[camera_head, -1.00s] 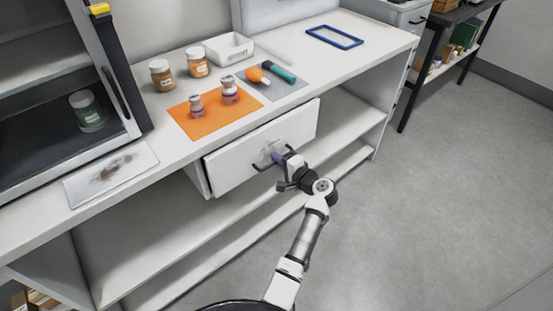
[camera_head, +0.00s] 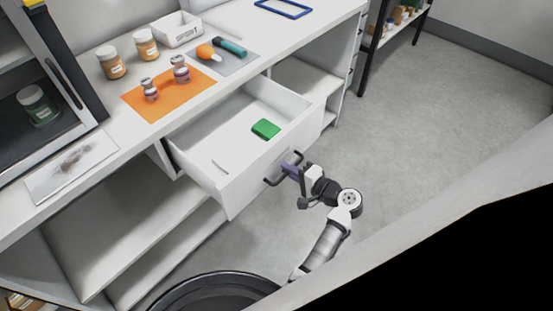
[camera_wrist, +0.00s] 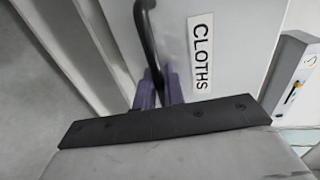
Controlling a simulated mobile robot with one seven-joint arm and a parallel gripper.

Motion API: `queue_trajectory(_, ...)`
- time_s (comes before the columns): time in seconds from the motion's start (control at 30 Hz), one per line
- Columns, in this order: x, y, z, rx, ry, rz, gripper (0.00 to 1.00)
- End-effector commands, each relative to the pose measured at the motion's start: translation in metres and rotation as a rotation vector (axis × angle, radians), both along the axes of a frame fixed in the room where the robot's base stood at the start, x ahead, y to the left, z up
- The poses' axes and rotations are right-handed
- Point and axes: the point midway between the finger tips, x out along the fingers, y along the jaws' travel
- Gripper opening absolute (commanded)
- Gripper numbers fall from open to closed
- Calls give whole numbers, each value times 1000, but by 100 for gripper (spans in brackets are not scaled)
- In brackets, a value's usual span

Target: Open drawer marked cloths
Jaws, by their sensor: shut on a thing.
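The white drawer (camera_head: 238,185) under the bench stands pulled well out. Its front carries a label reading CLOTHS (camera_wrist: 201,55) in the wrist view. A dark bar handle (camera_head: 272,180) is on the front, and it also shows in the wrist view (camera_wrist: 146,32). My gripper (camera_head: 290,171) is shut on the handle, and its purple fingers (camera_wrist: 158,90) close around the bar in the wrist view. Inside the drawer lie a green folded block-like item (camera_head: 265,129) and a small pale piece (camera_head: 220,166) near the front left.
Open floor (camera_head: 440,110) lies to the right.

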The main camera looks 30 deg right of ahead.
Motion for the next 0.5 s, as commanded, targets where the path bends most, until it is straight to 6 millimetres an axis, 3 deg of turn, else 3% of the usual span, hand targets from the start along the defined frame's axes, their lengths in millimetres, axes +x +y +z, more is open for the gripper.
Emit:
queue_trajectory(0.2, -18, -7, 1, 0, -2, -3, 0)
queue_trajectory(0.5, -22, -9, 1, -1, -2, -2, 0)
